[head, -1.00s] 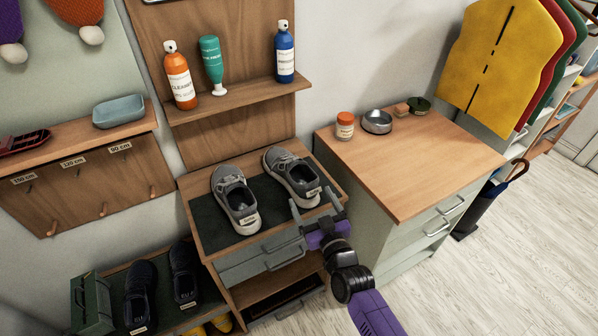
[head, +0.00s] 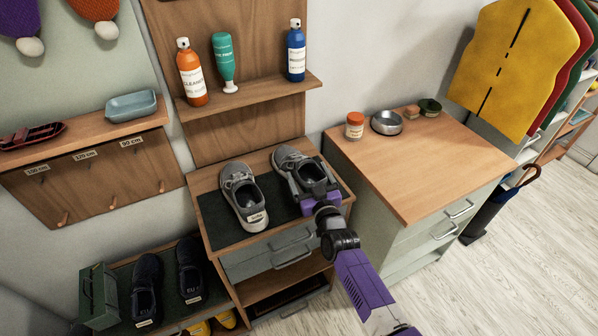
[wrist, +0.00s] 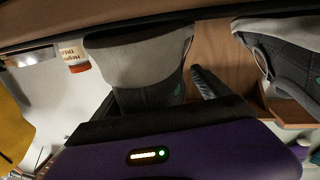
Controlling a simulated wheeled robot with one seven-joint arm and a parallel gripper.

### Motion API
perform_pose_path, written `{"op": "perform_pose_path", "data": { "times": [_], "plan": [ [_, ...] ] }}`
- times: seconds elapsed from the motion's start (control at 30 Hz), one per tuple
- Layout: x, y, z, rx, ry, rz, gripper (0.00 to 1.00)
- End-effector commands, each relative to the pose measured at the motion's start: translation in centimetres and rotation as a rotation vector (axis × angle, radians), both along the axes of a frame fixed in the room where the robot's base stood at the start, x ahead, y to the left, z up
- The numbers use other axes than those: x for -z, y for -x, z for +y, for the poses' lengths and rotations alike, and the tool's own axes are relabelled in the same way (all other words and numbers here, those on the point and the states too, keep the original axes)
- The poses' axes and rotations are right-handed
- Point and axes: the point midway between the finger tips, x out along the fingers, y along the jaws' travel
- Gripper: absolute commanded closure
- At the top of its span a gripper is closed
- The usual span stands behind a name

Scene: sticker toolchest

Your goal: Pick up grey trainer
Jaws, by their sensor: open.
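Two grey trainers stand side by side on the dark mat of a small wooden cabinet (head: 205,183). The right grey trainer (head: 288,157) is partly hidden by my gripper (head: 314,180). My gripper is open, with its fingers around the heel end of this trainer. In the wrist view the heel of this trainer (wrist: 140,62) fills the space ahead of the purple gripper body, with a dark finger (wrist: 212,85) to its right. I cannot tell whether the fingers touch it. The left grey trainer (head: 243,196) stands apart; it also shows in the wrist view (wrist: 285,55).
A shelf (head: 245,92) with an orange bottle (head: 191,75), a green bottle (head: 224,62) and a blue bottle (head: 296,52) is above. A wood-topped drawer unit (head: 425,160) stands close on the right. Dark shoes (head: 147,290) stand lower left.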

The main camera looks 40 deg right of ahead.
Motion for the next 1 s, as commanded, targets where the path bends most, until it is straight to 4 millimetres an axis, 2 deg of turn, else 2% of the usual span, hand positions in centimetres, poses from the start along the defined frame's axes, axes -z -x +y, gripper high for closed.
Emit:
{"op": "perform_pose_path", "data": {
  "times": [0.13,0.4,0.5,0.77,0.87,1.0],
  "plan": [
    [0.0,0.0,0.0,0.0,0.0,0.0,0.15],
    [0.0,0.0,0.1,-0.002,-0.001,0.001,0.68],
    [-0.1,0.0,0.1,-0.001,0.001,-0.002,0.84],
    [-0.4,0.0,0.1,-0.002,0.0,-0.001,0.84],
    [-1.7,-0.1,0.1,-0.002,0.002,-0.003,0.84],
    [-4.4,-0.1,0.1,-0.002,0.001,-0.004,0.85]
  ]
}}
